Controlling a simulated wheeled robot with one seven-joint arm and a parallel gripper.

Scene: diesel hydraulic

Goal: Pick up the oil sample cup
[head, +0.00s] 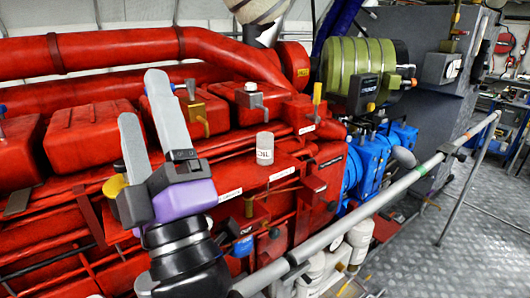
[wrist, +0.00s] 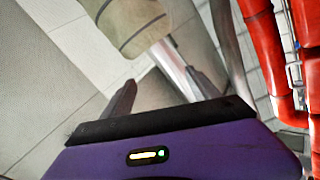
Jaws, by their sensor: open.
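The oil sample cup (head: 264,148) is a small pale cylinder with a dark "OIL" label. It stands upright on a red ledge of the engine, near the middle of the head view. My gripper (head: 144,95) is to the left of the cup and higher, its two grey fingers pointing up and spread apart with nothing between them. In the wrist view my gripper (wrist: 160,88) points toward the wall and ceiling panels, and the cup is not seen there.
A grey handrail (head: 370,212) runs diagonally in front of the engine. Red cylinder covers (head: 85,132) and a thick red pipe (head: 110,48) lie behind my gripper. A green ribbed cylinder (head: 358,65) and blue pump housings (head: 370,165) are right of the cup.

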